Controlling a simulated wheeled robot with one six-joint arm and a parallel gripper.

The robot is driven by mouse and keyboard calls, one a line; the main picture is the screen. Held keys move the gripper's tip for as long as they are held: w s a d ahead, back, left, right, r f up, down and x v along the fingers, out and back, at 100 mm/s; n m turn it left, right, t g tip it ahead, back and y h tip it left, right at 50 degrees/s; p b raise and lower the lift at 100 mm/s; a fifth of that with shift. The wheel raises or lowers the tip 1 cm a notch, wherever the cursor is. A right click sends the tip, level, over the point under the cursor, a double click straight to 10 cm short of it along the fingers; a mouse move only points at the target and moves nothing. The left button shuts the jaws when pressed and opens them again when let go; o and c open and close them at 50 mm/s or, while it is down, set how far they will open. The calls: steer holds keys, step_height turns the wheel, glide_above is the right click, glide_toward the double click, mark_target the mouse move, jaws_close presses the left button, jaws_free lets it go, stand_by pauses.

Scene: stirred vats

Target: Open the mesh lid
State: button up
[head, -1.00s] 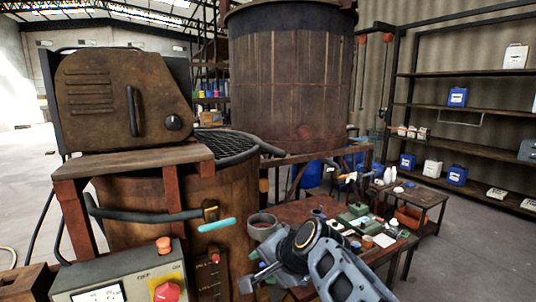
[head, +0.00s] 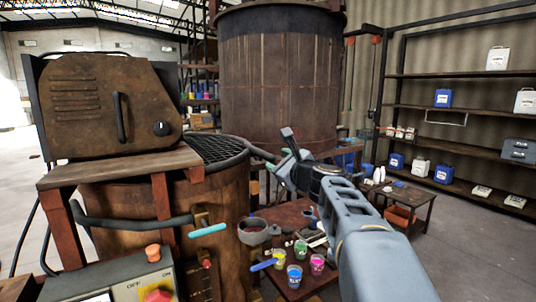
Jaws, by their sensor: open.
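The black mesh lid (head: 212,148) lies flat over the top of the rusty vat (head: 232,195), left of centre in the head view. Its left part is hidden behind the wooden stand and the motor housing. A dark bar, which looks like the lid's handle (head: 262,154), sticks out from its right edge. My gripper (head: 280,152) is open and empty, just right of this bar in the picture. I cannot tell whether a finger touches the bar.
A rusty motor housing (head: 97,100) sits on a wooden stand (head: 120,165) beside the vat. A control box (head: 120,282) with a red button stands in front. A low table (head: 290,212) below my arm holds a bowl and several paint cups. A large tank (head: 280,75) rises behind.

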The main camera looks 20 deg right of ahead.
mark_target(268, 156)
steer(key=shift+w+a+p, duration=0.2)
steer(key=shift+w+p, duration=0.15)
steer(key=shift+w, duration=1.25)
steer(key=shift+w+a+p, duration=0.2)
steer(key=shift+w+p, duration=0.1)
steer(key=shift+w, duration=1.25)
steer(key=shift+c, duration=0.5)
jaws_close()
